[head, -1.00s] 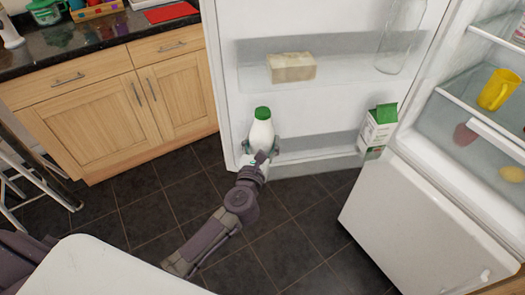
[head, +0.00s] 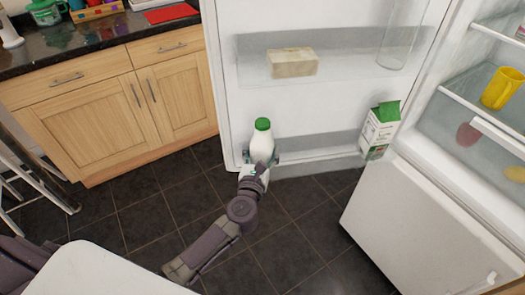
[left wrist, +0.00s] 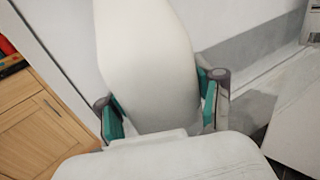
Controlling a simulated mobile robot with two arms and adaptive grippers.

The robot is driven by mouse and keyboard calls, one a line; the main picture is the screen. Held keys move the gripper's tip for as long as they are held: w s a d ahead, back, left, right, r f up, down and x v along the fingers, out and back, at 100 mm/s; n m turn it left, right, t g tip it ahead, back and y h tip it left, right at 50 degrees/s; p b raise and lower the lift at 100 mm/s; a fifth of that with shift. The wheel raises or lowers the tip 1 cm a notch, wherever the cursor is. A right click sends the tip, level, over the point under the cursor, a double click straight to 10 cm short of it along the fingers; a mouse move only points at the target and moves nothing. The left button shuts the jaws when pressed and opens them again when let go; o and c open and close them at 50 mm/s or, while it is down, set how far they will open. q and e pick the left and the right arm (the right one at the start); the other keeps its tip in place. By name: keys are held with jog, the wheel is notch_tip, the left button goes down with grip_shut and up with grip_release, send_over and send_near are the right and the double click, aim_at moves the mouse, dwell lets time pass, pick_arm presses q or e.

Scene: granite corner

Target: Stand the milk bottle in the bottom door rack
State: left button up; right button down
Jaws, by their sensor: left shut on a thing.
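The white milk bottle (head: 262,143) with a green cap is upright at the left part of the bottom door rack (head: 320,153) in the head view. My left gripper (head: 259,161) is around its lower body. In the left wrist view the bottle (left wrist: 150,70) stands between the green-padded fingers of the left gripper (left wrist: 162,108). The bottle's base is hidden by the gripper, so I cannot tell whether it touches the rack floor. My right gripper is not in view.
A green and white carton (head: 379,130) stands at the right end of the bottom rack. The rack's middle is clear. A pale block (head: 292,62) and a clear glass container (head: 401,35) are in the upper rack. The fridge's lower door (head: 425,215) is at right.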

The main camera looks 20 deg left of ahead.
pick_arm(q)
jog(key=shift+s+f, duration=0.15)
jog(key=shift+f, duration=0.2)
jog(key=o, duration=1.7)
jog(key=shift+s+f, duration=0.15)
jog(key=shift+f, duration=0.05)
jog(key=shift+r+p, duration=0.5)
jog(key=shift+r, duration=0.05)
jog(key=shift+s+d+f, duration=0.1)
jog(key=shift+s, duration=0.15)
jog(key=shift+s+d+r+b, duration=0.15)
jog(key=shift+s+d+b, duration=0.1)
jog(key=shift+s, duration=1.6)
jog(key=shift+s+d+r+b, duration=0.1)
jog(key=shift+s+d+b, duration=0.15)
jog(key=shift+s, duration=1.55)
jog(key=shift+s+d+r+b, duration=0.15)
jog(key=shift+s+d+b, duration=0.1)
jog(key=shift+s, duration=1.6)
jog(key=shift+a, duration=0.1)
